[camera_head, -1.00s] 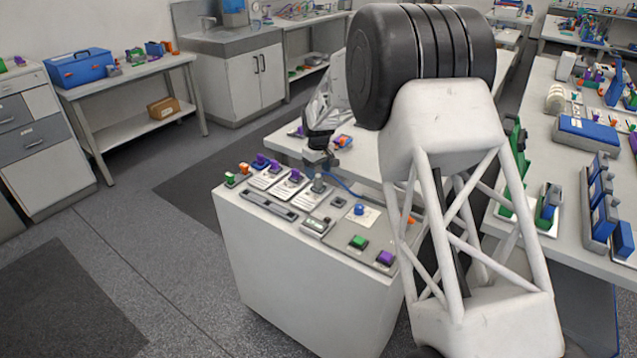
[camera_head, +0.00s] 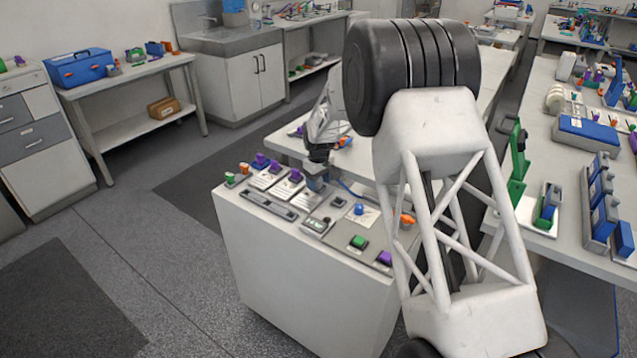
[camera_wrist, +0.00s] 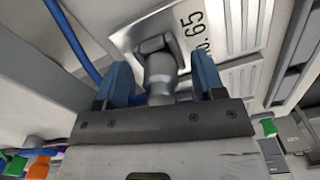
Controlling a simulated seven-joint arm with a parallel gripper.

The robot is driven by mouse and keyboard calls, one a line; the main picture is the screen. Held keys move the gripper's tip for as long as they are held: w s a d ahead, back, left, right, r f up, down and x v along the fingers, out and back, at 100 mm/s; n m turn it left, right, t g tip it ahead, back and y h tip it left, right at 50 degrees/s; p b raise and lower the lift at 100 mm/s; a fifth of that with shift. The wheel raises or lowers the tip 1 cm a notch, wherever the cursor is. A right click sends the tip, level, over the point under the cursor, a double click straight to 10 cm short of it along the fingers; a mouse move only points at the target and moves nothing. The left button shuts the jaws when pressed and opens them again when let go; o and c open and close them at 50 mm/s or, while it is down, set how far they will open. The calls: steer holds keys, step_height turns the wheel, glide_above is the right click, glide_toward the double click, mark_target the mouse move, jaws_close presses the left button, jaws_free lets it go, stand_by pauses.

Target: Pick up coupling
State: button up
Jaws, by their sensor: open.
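The coupling (camera_wrist: 160,72) is a grey metal fitting with a round body and a wider block-shaped end. In the wrist view it stands by a silver plate marked "65". My gripper (camera_wrist: 162,88) is open, with one blue finger on each side of the coupling; I cannot tell whether either finger touches it. In the head view my gripper (camera_head: 316,182) is low over the top of the white cabinet (camera_head: 300,275), and it hides the coupling there.
Purple knobs (camera_head: 276,167) on silver plates stand to the left of my gripper. A blue cable (camera_wrist: 72,40) runs close by in the wrist view. A long workbench (camera_head: 560,190) stands at the right.

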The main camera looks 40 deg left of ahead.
steer(key=c, duration=1)
steer(key=shift+c, duration=0.2)
steer(key=shift+r, duration=0.1)
steer(key=shift+r, duration=0.8)
step_height(320, 180, up, 2)
steer(key=shift+r, duration=0.1)
steer(key=s+d, duration=0.7)
steer(key=s+d+r, duration=0.1)
steer(key=s+d, duration=0.3)
steer(key=shift+s+d, duration=0.15)
steer(key=w+a, duration=0.2)
steer(key=w, duration=0.8)
steer(key=shift+w+a+r, duration=0.15)
steer(key=shift+r, duration=0.3)
